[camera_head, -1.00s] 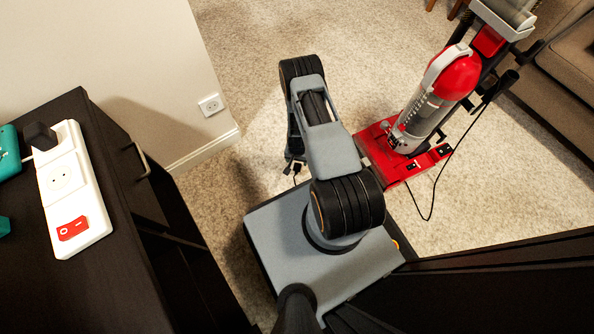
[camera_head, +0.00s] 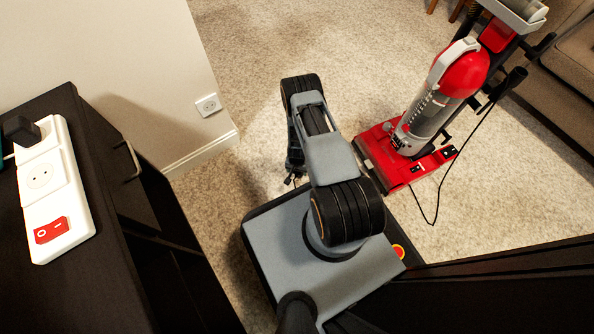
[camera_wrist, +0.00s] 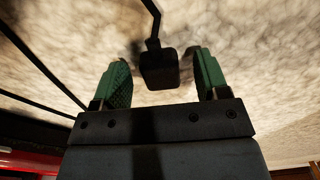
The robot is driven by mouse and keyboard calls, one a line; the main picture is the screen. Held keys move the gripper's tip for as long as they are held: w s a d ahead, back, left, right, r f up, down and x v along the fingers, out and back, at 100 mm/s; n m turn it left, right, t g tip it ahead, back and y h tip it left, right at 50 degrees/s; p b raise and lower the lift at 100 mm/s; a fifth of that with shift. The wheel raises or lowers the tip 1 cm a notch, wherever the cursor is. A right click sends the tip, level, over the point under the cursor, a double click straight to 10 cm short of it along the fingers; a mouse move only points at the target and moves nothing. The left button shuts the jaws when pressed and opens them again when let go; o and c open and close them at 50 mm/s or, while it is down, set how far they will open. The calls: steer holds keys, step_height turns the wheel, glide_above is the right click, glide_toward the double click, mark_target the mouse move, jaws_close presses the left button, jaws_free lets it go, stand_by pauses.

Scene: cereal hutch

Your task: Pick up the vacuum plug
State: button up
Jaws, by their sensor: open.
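The vacuum plug (camera_wrist: 158,70) is a dark block with a thin cord running up from it, in the wrist view. It lies between the two green finger pads of my gripper (camera_wrist: 160,82), with a gap visible on each side. My gripper is open. I cannot tell the height of the fingers relative to the plug. In the head view my gripper (camera_head: 292,172) points down at the carpet beyond my base, and my arm hides most of that spot. The red and grey vacuum (camera_head: 440,95) stands upright to the right, its black cord hanging to the carpet.
A dark cabinet (camera_head: 105,190) on the left bears a white power strip (camera_head: 40,178) with a black plug (camera_head: 20,129) and a red switch. A wall outlet (camera_head: 208,105) is behind. A brown sofa (camera_head: 575,75) stands at the right. Carpet (camera_head: 330,45) is clear at the back.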

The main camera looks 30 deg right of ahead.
steer(key=shift+c, duration=0.3)
steer(key=c, duration=1)
steer(key=shift+c, duration=0.2)
